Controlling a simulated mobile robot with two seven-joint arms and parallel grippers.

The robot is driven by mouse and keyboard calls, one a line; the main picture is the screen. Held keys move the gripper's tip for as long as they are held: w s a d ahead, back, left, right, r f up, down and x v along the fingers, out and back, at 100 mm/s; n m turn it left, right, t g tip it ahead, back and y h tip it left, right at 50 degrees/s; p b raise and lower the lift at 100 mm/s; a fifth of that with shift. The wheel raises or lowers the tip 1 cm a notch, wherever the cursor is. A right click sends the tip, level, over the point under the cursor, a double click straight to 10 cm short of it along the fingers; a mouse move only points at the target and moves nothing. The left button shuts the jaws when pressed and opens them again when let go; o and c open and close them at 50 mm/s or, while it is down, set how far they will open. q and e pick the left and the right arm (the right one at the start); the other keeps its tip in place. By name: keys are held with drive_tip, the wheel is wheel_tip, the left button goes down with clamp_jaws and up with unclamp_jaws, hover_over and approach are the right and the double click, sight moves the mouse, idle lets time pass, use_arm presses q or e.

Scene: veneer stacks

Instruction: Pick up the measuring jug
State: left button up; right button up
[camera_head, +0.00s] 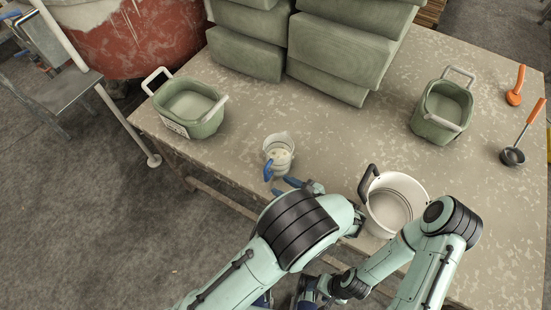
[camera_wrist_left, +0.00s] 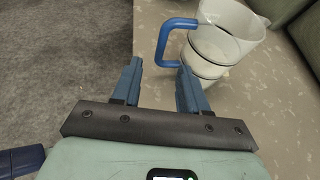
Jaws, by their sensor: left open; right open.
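The measuring jug (camera_head: 281,156) is a clear, pale vessel with a blue handle, standing upright near the front edge of the table. Its handle faces my left gripper (camera_head: 284,186), which is open just in front of it. In the left wrist view the jug (camera_wrist_left: 224,42) is at the upper right, and its blue handle lies just beyond the fingertips of my open left gripper (camera_wrist_left: 158,70). The fingers appear apart from the handle. My right gripper (camera_head: 306,290) is low in the head view, partly hidden behind my left arm, and holds nothing that I can see.
A white pot (camera_head: 411,190) with a dark handle stands right of the jug. Green tubs stand at the left (camera_head: 212,120) and right (camera_head: 427,128). Green blocks (camera_head: 335,48) are stacked behind. A ladle (camera_head: 514,157) lies at far right. The table (camera_head: 330,135) is clear around the jug.

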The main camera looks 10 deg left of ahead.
sight(267, 179)
use_arm(q)
drive_tip(key=x, duration=0.8)
drive_tip(key=shift+a+f, duration=0.1)
drive_tip(key=shift+f, duration=0.3)
clamp_jaws()
